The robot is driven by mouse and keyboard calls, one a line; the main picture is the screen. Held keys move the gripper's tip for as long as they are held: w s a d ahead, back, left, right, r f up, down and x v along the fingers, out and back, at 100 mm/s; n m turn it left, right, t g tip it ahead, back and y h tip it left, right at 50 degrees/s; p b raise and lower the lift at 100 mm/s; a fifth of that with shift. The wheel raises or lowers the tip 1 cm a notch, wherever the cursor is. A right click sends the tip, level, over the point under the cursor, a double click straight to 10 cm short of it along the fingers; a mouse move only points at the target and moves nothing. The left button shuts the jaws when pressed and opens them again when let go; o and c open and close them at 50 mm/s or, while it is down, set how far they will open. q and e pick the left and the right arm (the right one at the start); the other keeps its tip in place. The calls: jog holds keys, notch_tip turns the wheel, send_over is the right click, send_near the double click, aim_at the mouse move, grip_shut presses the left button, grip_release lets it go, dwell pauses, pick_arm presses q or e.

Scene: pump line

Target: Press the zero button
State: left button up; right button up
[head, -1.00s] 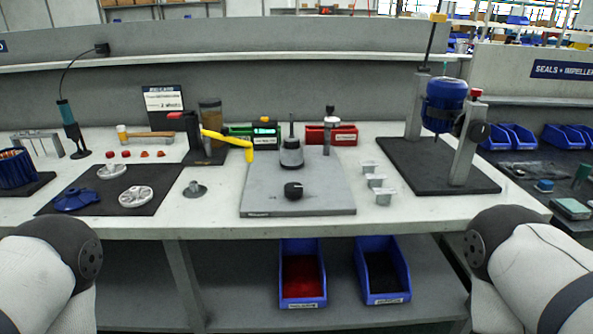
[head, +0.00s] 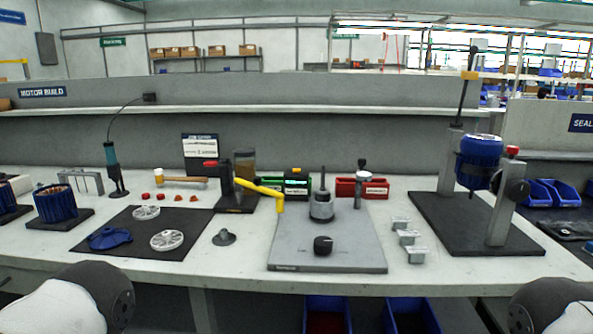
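No button marked zero can be read at this size. A small black device with a lit display and an orange top (head: 297,183) stands behind the grey plate (head: 330,258), between a green bin and a red bin. It may be a gauge, but any button on it is too small to tell. A black knob (head: 323,245) sits at the front of the grey plate, and a grey cylinder with a pin (head: 321,206) stands towards its back. Parts of both my arms show at the bottom corners. Neither gripper is in view.
A yellow-handled tool (head: 262,190) reaches across near the plate's back left corner. A blue motor (head: 479,160) is held in a stand on a black base at right. A black mat (head: 120,240) with parts lies left.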

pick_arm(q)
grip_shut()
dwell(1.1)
